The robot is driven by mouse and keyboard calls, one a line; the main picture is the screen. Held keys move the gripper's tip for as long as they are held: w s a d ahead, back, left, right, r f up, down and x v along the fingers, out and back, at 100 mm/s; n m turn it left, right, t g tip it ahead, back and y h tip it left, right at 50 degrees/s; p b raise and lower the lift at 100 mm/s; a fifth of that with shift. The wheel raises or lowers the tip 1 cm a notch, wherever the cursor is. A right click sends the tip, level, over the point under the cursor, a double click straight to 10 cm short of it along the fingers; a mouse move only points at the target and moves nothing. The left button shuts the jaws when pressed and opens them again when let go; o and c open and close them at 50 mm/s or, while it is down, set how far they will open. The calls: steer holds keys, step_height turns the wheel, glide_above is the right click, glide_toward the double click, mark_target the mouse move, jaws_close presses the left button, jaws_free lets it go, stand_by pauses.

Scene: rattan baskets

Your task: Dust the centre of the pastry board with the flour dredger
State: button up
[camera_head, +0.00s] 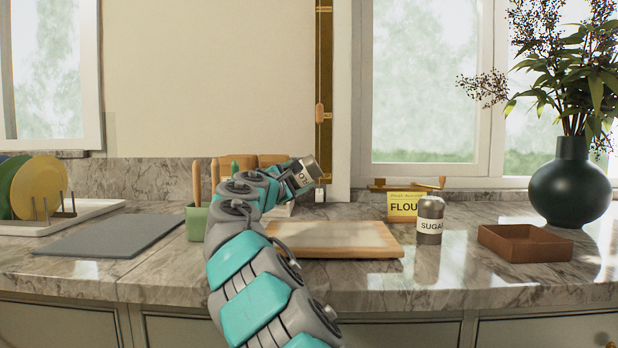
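My gripper (282,181) is shut on a grey metal shaker with a white label, the flour dredger (303,173). Its lettering is turned and only partly readable. The dredger is tilted and held up in the air, above the back left part of the pastry board as seen here. The pale wooden pastry board (345,240) lies flat on the counter; my arm hides its left end. No flour is clearly visible on the part of the board that shows. The fingertips are small and partly hidden by my arm.
A similar shaker labelled SUGAR (430,220) stands right of the board, before a yellow FLOUR sign (403,207). Further right are a brown tray (525,243) and a dark vase (570,185). Left are a green holder (196,222), a grey mat (110,236) and a plate rack (90,208).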

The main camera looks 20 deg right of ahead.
steer(key=shift+a+r, duration=0.1)
steer(key=shift+w+r, duration=0.1)
steer(key=shift+r, duration=2.4)
